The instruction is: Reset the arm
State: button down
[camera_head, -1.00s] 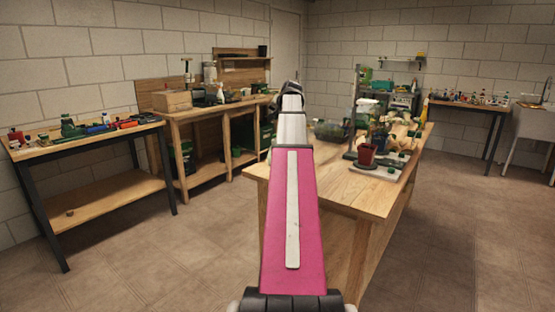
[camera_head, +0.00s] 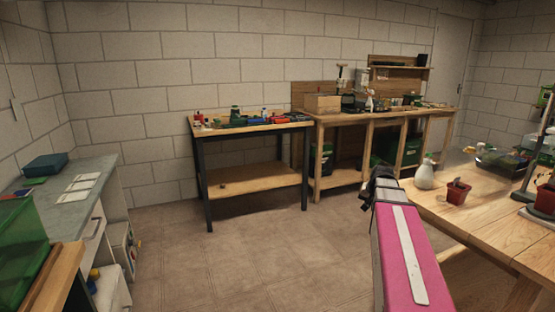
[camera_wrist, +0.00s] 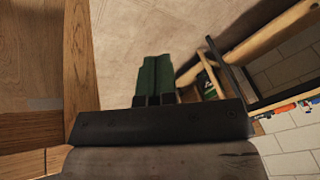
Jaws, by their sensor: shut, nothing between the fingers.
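My gripper (camera_wrist: 155,60) shows in the wrist view with its two dark green fingers side by side and together. It is shut and holds nothing. It is over open floor, beside the edge of a wooden table at the left of that view. In the head view my pink arm reaches up from the bottom right, beside the wooden table (camera_head: 490,228). Its dark far part (camera_head: 379,187) is close to the table's left corner, and the fingers cannot be made out there.
A white spray bottle (camera_head: 425,175) and a red pot (camera_head: 458,193) stand near the table's left end. A tool table (camera_head: 255,178) and a wooden workbench (camera_head: 385,113) line the back wall. A grey counter (camera_head: 75,190) is at left. The middle floor is clear.

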jog(key=s+a+f+n+g+h, duration=0.1)
jog(key=s+a+f+n+g, duration=0.3)
jog(key=s+a+f, duration=1.3)
jog(key=shift+s+a+f+n, duration=0.35)
jog(key=shift+s+a, duration=0.2)
jog(key=shift+s, duration=0.55)
